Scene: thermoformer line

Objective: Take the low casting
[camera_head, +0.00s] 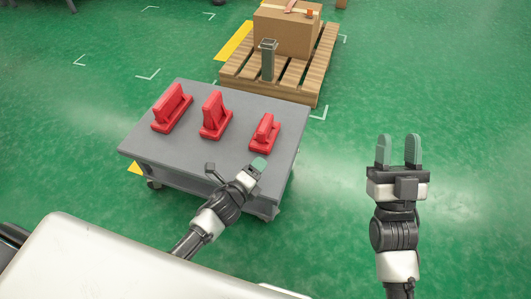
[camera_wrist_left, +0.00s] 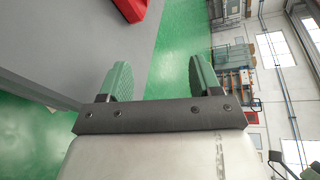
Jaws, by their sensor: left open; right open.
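Three red castings stand in a row on a grey cart top (camera_head: 150,147). The left casting (camera_head: 171,108) and the middle casting (camera_head: 215,116) have taller upright parts. The right casting (camera_head: 264,134) is the smallest and looks lowest. My left gripper (camera_head: 236,168) is open and empty at the cart's near edge, closest to the right casting and apart from it. In the left wrist view its fingers (camera_wrist_left: 160,80) are spread with nothing between them, and part of a red casting (camera_wrist_left: 131,8) shows at the top edge. My right gripper (camera_head: 398,152) is open and empty over the green floor.
Behind the cart is a wooden pallet (camera_head: 300,92) with a cardboard box (camera_head: 287,32) and a grey post (camera_head: 268,60). The cart stands on wheels. Green floor right of the cart is clear. The left wrist view shows shelving (camera_wrist_left: 232,75) far off.

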